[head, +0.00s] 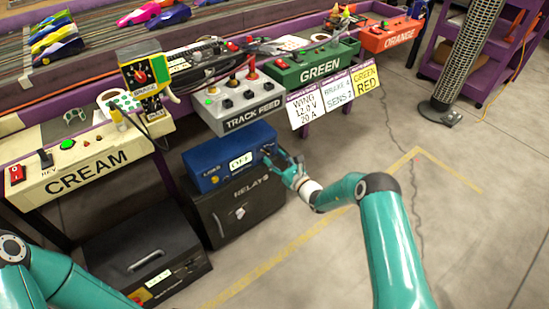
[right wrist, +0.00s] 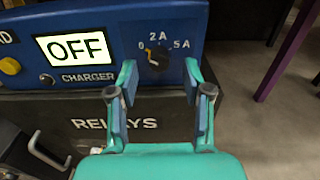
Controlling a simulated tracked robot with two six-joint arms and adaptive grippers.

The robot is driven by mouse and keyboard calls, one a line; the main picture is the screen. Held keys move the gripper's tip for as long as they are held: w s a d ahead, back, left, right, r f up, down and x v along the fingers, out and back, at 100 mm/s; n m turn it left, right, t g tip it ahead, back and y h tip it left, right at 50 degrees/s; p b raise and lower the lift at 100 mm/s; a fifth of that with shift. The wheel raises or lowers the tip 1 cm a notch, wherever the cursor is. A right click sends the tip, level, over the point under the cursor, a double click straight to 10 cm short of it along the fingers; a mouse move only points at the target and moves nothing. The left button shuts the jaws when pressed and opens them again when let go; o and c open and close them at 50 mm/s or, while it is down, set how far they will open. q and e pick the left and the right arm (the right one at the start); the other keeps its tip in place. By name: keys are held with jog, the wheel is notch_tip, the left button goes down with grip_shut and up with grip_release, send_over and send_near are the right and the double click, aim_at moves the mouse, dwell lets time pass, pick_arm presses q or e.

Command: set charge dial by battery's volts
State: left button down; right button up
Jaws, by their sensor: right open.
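The blue charger (head: 207,180) stands on the dark relays box, and its white display reads OFF. In the right wrist view the charger (right wrist: 103,20) shows a black dial (right wrist: 158,61) with marks 0, 2A and 5A. The dial's orange mark seems to point up and slightly left. My right gripper (head: 282,167) is at the charger's right end; in its wrist view the gripper (right wrist: 161,78) is open, its fingers either side of the dial, with no clear contact. A white card (head: 306,107) reads WING, 12.0 V, 20 A. I cannot make out a battery. My left gripper is out of view.
The relays box (head: 240,212) is under the charger, with a black case (head: 142,255) to its left. The cream panel (head: 85,165) and the track feed panel (head: 240,107) overhang nearby. A yellow button (right wrist: 10,66) sits on the charger's face.

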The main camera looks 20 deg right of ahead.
jog(key=shift+x, duration=1.25)
grip_shut()
jog(key=shift+d, duration=0.3)
jog(key=shift+b, duration=0.35)
